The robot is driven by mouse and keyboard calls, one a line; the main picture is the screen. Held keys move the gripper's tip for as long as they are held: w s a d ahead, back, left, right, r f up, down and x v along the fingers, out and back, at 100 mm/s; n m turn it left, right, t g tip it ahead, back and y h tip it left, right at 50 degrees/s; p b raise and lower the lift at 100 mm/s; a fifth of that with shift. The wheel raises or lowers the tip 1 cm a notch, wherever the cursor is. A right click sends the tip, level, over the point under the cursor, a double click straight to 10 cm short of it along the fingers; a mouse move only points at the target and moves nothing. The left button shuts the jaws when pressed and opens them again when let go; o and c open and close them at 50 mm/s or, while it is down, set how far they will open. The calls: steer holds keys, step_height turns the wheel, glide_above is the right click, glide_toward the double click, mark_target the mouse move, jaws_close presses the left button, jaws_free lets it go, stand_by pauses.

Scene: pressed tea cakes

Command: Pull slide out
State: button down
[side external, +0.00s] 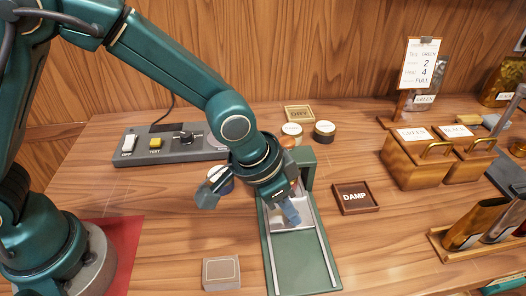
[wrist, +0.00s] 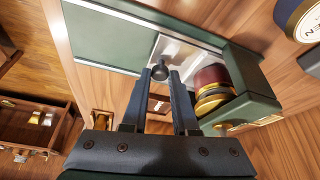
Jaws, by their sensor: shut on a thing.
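The slide is a pale metal plate (side external: 291,222) lying between the rails of a green press base (side external: 306,268). It also shows in the wrist view as a bright plate (wrist: 191,53) with a small dark knob (wrist: 158,71) on it. My gripper (side external: 290,211) is low over the plate. In the wrist view its two fingers (wrist: 161,76) stand on either side of the knob, shut on it. A red and gold round part (wrist: 212,88) sits at the green housing end beside the plate. My arm partly hides the housing in the side view.
A DAMP tray (side external: 372,207) lies right of the press, a DRY tray (side external: 299,107) behind it. Tins (side external: 325,131) stand at the back. A switch box (side external: 160,145) is at back left, a small grey box (side external: 221,272) at front left. The rails' front end is clear.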

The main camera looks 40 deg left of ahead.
steer(key=s+d, duration=0.7)
steer(key=shift+s+d, duration=0.2)
steer(key=shift+s, duration=0.05)
stand_by(0.3)
steer(key=c, duration=0.7)
jaws_free()
steer(key=v, duration=0.5)
steer(key=shift+r, duration=0.1)
